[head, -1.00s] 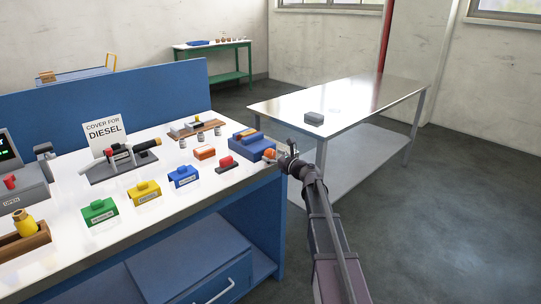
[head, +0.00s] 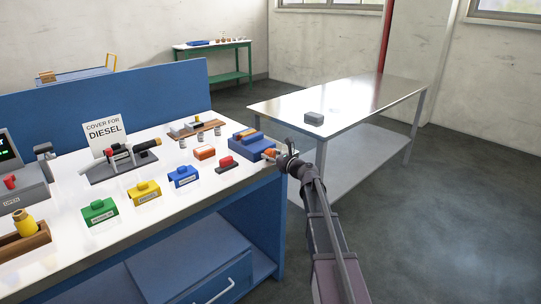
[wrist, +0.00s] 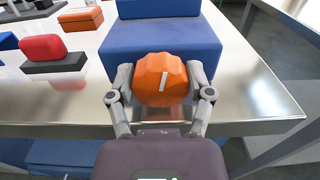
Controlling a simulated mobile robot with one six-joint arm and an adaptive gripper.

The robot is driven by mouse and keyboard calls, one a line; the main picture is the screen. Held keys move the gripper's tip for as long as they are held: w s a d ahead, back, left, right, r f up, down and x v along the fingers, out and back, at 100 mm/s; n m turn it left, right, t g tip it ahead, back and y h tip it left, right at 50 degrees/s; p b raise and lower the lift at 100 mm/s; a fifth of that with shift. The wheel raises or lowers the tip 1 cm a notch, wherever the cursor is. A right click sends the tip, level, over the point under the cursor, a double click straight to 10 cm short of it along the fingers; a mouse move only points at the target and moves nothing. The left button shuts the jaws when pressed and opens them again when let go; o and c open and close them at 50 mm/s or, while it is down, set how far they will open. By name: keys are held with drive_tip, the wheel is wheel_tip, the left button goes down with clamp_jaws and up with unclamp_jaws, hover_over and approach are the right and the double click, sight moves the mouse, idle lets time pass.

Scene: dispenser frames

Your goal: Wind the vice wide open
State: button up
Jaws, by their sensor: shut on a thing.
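The blue vice (head: 246,141) sits at the right end of the workbench in the head view. Its blue body (wrist: 160,40) fills the upper middle of the wrist view. An orange knob (wrist: 160,80) with a white mark is on its near side. The mark stands nearly upright, leaning slightly right. My gripper (wrist: 161,85) is shut on the knob, one finger on each side. In the head view my gripper (head: 278,155) reaches the knob from the right. The gap between the vice's jaws is too small to judge.
A red block on a black base (wrist: 50,52) and an orange block (wrist: 81,19) lie left of the vice. Blue, yellow and green covers (head: 183,177) stand farther left. A steel table (head: 340,100) with a grey block stands at right, with open floor beside it.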

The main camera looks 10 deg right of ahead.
drive_tip(key=shift+a+n, duration=0.15)
drive_tip(key=shift+n, duration=2.65)
drive_tip(key=o, duration=1.1)
drive_tip(key=shift+w, duration=0.1)
drive_tip(key=shift+o, duration=0.2)
drive_tip(key=v, duration=1.2)
